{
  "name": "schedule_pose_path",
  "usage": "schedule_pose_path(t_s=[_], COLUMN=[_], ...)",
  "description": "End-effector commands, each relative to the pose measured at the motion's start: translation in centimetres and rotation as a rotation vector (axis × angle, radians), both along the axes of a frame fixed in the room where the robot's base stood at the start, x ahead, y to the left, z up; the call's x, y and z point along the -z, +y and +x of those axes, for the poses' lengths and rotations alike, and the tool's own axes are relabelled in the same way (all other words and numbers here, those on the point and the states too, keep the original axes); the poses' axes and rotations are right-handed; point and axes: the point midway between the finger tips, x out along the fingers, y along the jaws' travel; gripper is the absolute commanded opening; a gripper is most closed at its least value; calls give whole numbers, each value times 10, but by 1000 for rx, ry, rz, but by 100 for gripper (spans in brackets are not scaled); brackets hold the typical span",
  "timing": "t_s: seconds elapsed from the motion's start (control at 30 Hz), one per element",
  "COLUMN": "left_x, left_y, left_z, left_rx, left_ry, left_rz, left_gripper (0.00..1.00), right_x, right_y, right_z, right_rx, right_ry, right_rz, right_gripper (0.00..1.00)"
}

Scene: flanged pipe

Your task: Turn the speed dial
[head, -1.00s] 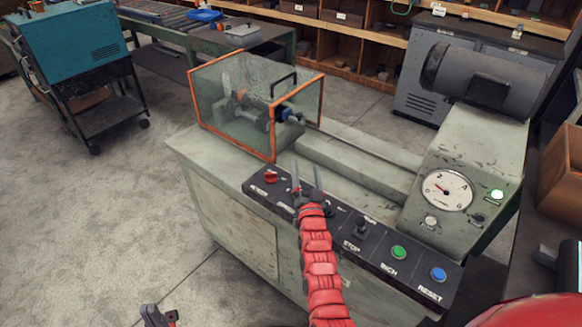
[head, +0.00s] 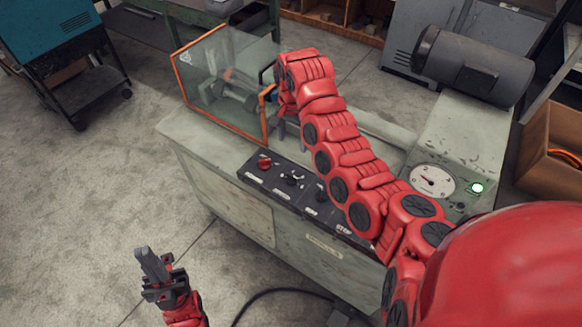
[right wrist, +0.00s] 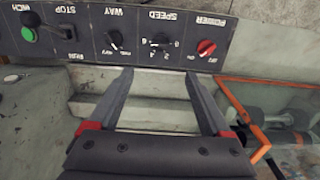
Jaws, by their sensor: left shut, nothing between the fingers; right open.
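The speed dial is a small black knob (head: 292,178) on the dark control panel of the grey-green machine. It stands between the red power knob (head: 265,162) and the black way knob (head: 320,195). In the right wrist view the panel is upside down, and the speed dial (right wrist: 160,42) lies beyond my open right gripper (right wrist: 160,72), between the lines of its fingers and apart from them. Its setting is too small to read. In the head view, my right arm hides most of that gripper. My left gripper (head: 153,266) is shut and empty, above the floor left of the machine.
A clear guard with an orange frame (head: 266,120) stands behind the panel's left end, close to my right gripper. A round gauge (head: 433,181) and a lit green lamp (head: 477,188) are on the housing at right.

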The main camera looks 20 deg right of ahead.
Motion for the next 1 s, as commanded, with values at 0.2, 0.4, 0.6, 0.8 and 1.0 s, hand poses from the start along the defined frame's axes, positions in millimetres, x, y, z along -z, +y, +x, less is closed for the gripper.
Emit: schedule_pose_path(t_s=[0.2,0.4,0.6,0.8,1.0], left_x=[10,18,1,-6,-5], left_y=[0,0,0,0,0], left_z=[0,0,0,0,0], left_rx=[0,0,0,0,0], left_ry=[0,0,0,0,0], left_rz=[0,0,0,0,0], left_gripper=[0,0,0,0,0], right_x=[39,80,114,143,160], right_y=[2,1,0,1,0], right_z=[0,-1,-1,-1,1], right_rx=[-2,-3,-2,-3,-5], right_ry=[0,3,2,1,-2], right_rz=[1,0,0,1,-2], right_gripper=[82,82,82,82,82])
